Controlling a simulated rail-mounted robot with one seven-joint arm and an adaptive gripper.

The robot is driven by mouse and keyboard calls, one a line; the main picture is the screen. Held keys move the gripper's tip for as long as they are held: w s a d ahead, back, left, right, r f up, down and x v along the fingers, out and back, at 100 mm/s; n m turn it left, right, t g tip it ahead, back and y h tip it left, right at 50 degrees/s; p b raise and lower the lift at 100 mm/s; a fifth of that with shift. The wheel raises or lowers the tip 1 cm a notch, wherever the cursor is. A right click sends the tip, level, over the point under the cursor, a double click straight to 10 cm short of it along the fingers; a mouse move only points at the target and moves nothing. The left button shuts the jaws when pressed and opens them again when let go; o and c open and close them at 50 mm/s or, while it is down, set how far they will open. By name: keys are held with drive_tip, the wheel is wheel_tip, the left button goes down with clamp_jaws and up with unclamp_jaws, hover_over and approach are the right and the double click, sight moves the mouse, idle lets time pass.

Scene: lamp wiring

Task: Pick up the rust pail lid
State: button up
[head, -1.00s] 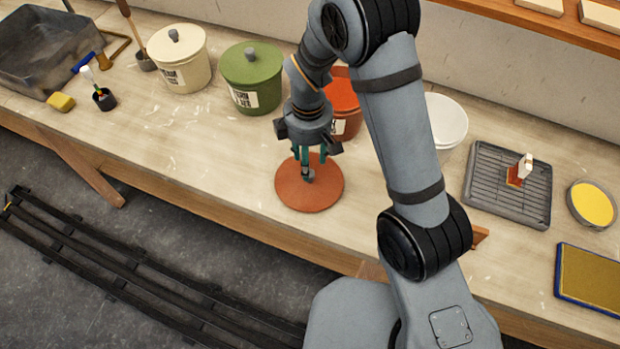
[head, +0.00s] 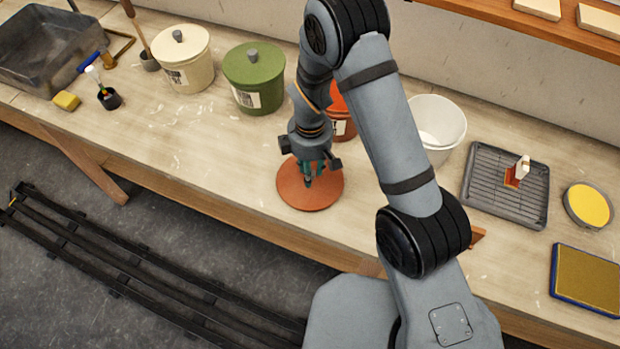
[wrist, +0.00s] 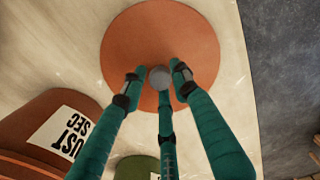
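The rust pail lid (head: 291,194) lies flat on the workbench, an orange-brown disc with a small grey knob. In the wrist view the lid (wrist: 135,40) fills the upper middle, and its knob (wrist: 160,76) sits between my fingertips. My gripper (head: 308,181) points down over the middle of the lid, its teal fingers spread around the knob. In the wrist view a small gap shows between the left fingertip and the knob. The open rust pail (head: 341,124) stands behind the lid, partly hidden by my arm; its label shows in the wrist view (wrist: 68,133).
A lidded green pail (head: 254,78) and a lidded cream pail (head: 181,58) stand to the left. A white bucket (head: 438,125) and a grey rack tray (head: 487,196) are to the right. The bench's front edge (head: 240,218) is close to the lid.

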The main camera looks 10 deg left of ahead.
drive_tip(key=c, duration=0.6)
clamp_jaws()
drive_tip(key=shift+r, duration=0.2)
